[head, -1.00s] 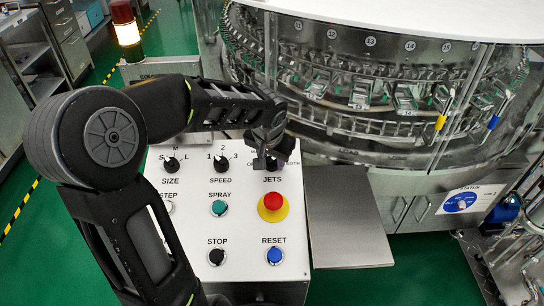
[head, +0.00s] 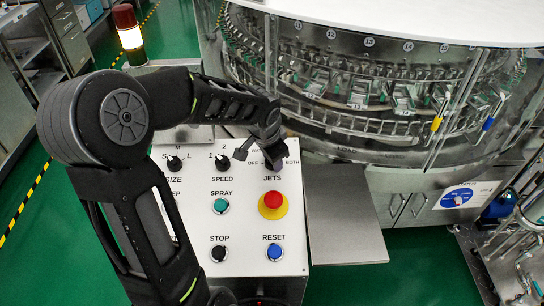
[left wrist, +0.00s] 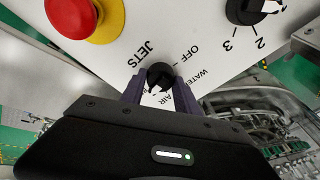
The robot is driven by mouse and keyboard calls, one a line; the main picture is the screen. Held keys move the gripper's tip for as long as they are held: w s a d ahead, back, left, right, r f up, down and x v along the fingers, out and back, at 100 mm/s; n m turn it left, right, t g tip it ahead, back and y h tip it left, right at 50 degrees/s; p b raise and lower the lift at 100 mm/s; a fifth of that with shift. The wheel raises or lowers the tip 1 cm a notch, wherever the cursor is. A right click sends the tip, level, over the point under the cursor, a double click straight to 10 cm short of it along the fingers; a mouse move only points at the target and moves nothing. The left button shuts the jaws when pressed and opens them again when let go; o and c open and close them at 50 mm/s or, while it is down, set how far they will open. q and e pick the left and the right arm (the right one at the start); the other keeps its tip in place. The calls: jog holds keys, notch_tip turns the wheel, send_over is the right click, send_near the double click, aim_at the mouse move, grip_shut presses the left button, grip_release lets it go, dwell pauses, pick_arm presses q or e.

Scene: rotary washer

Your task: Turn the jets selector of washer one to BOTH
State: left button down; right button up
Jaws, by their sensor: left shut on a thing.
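The jets selector is a small black knob above the JETS label on the white control panel (head: 245,236). In the head view my left gripper (head: 271,160) reaches down over it and mostly hides it, with OFF to its left and BOTH to its right. In the left wrist view the jets selector (left wrist: 160,73) sits between the two purple fingers of my left gripper (left wrist: 159,88), which is shut on it. The OFF, WATER and AIR labels show around the knob. A pale mark shows on its lower side; I cannot tell exactly which label it points at. My right gripper is out of view.
The red emergency button (head: 272,200) on its yellow base is just below the jets selector. The speed selector (head: 222,161) is to its left. Spray, stop and reset (head: 275,252) buttons are lower. A bare metal shelf (head: 342,220) adjoins the panel's right side.

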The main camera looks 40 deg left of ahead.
aim_at(269, 176)
pick_arm(q)
jog(key=c, duration=0.9)
grip_release()
jog(key=shift+r, duration=0.1)
jog(key=v, duration=0.7)
jog(key=shift+s+r, duration=0.1)
jog(key=shift+r, duration=0.2)
